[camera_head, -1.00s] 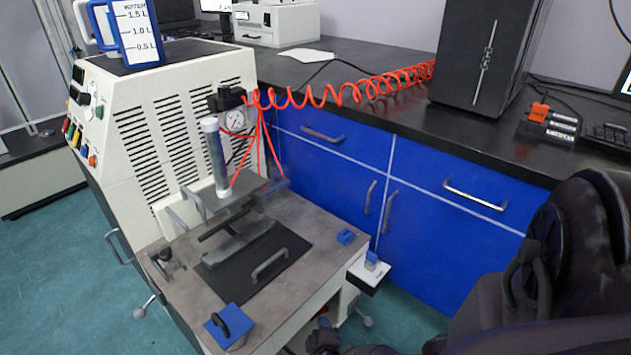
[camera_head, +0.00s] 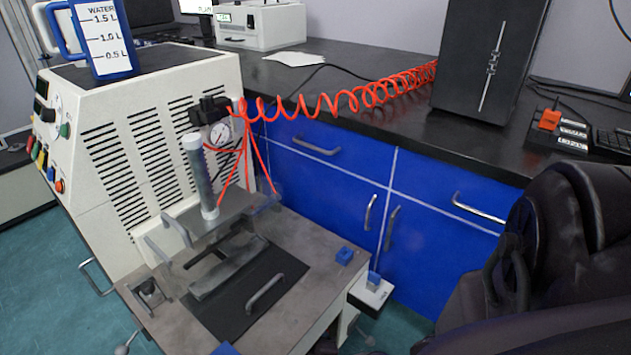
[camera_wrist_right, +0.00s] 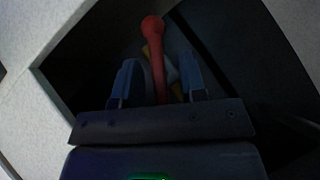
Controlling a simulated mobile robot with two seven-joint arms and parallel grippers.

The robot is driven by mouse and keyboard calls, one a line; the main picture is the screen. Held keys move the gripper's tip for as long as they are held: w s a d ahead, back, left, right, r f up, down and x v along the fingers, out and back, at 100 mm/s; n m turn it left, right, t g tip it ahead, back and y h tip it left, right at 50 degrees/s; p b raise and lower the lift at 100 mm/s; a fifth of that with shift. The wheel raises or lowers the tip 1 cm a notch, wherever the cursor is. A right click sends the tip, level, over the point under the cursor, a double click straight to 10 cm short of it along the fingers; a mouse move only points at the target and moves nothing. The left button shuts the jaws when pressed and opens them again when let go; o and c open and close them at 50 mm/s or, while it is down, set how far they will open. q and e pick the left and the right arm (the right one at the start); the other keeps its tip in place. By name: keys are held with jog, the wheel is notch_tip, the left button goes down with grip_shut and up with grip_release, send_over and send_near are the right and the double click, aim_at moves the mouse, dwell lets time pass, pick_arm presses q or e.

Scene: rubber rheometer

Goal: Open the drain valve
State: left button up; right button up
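In the right wrist view a red lever handle with a rounded end (camera_wrist_right: 154,38), likely the drain valve's, stands between the two blue fingers of my right gripper (camera_wrist_right: 158,75). The fingers are apart, with a visible gap on each side of the lever. A dim yellow and whitish fitting (camera_wrist_right: 172,70) sits behind the lever. Its details are too dark to read. In the head view my right arm fills the lower right, and the valve cannot be made out. My left gripper is in neither current view.
Pale panels flank the dark recess in the wrist view. In the head view the cream machine (camera_head: 150,130) has a grey worktable (camera_head: 305,258) with a press plate. A blue cabinet (camera_head: 340,185) stands behind it, and a coiled red hose (camera_head: 340,97) runs above.

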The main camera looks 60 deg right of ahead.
jog(key=c, duration=0.6)
grip_shut()
